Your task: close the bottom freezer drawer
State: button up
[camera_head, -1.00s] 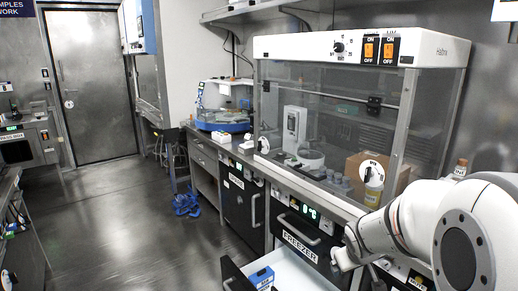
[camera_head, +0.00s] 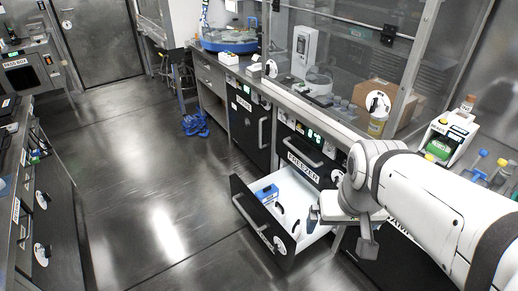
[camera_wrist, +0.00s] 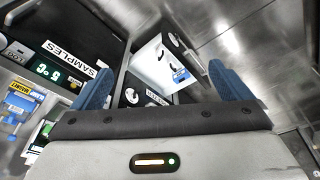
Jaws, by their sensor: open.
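The bottom freezer drawer (camera_head: 262,226) is pulled out, with a black front, a handle and a white interior. A blue box (camera_head: 267,194) and some small items with round white tags lie inside. The drawer also shows in the wrist view (camera_wrist: 151,62), between my fingers, with the blue box (camera_wrist: 181,75) in it. The upper drawer labelled FREEZER (camera_head: 303,165) looks shut. My gripper (camera_head: 342,228) is open and empty, above the right side of the open drawer. Its blue fingers (camera_wrist: 163,82) are wide apart, and it hides part of the drawer's right side.
The floor (camera_head: 150,200) in front of the drawer is clear. A black cabinet (camera_head: 248,125) with a handle stands left of the freezer. Drawers line the left edge.

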aim_at(297, 195)
jog(key=z, duration=0.85)
jog(key=i, duration=1)
jog(key=u, duration=2.8)
jog(key=k, duration=0.4)
jog(key=z, duration=0.25)
jog(key=i, duration=0.15)
jog(key=u, duration=0.4)
